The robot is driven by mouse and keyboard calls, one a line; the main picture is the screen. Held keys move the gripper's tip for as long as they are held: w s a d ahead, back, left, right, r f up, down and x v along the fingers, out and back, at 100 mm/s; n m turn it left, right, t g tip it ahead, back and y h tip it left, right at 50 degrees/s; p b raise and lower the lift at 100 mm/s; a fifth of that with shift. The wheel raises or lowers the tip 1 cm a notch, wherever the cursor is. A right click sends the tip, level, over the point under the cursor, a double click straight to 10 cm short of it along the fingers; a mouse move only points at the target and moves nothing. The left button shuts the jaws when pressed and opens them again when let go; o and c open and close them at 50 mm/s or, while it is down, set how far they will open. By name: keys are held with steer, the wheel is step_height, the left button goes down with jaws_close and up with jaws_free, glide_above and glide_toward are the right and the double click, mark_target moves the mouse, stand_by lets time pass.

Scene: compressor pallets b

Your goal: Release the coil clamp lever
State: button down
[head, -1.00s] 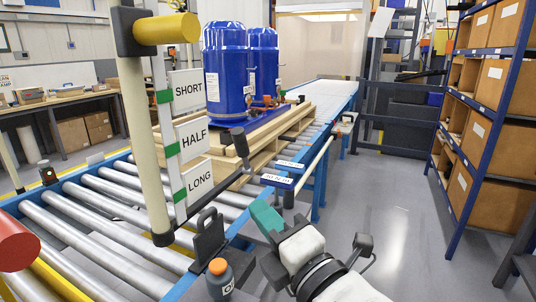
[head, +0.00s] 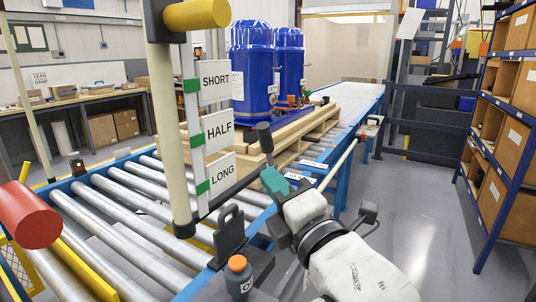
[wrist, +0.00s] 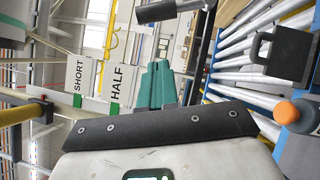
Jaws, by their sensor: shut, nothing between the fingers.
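A lever with a dark cylindrical grip (head: 265,137) stands over the conveyor's near side rail, by the pallet corner. No label marks it as the coil clamp lever. In the wrist view its dark grip (wrist: 168,11) shows at the top, beyond my fingertips. My gripper (head: 270,176) has teal fingers pressed together, with nothing between them. The fingertips are just below the dark grip in the head view and overlap the lever's lower part. In the wrist view the fingers (wrist: 158,66) point up, with a visible gap to the grip. I cannot tell whether they touch the lever's shaft.
A cream post (head: 169,120) with a yellow handle (head: 197,14) stands beside SHORT, HALF and LONG signs (head: 220,133). A padlock-shaped block (head: 229,235) and an orange-capped bottle (head: 238,278) sit near the rail. Blue tanks (head: 251,75) stand on a pallet.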

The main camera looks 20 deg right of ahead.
mark_target(268, 150)
steer(key=w, duration=0.2)
steer(key=w+d+r+p, duration=0.1)
steer(key=w, duration=0.2)
steer(key=w+d+r, duration=0.1)
steer(key=w, duration=0.1)
steer(key=shift+w+d+r, duration=0.1)
steer(key=shift+w+r, duration=0.1)
steer(key=shift+w, duration=0.1)
steer(key=shift+p, duration=0.4)
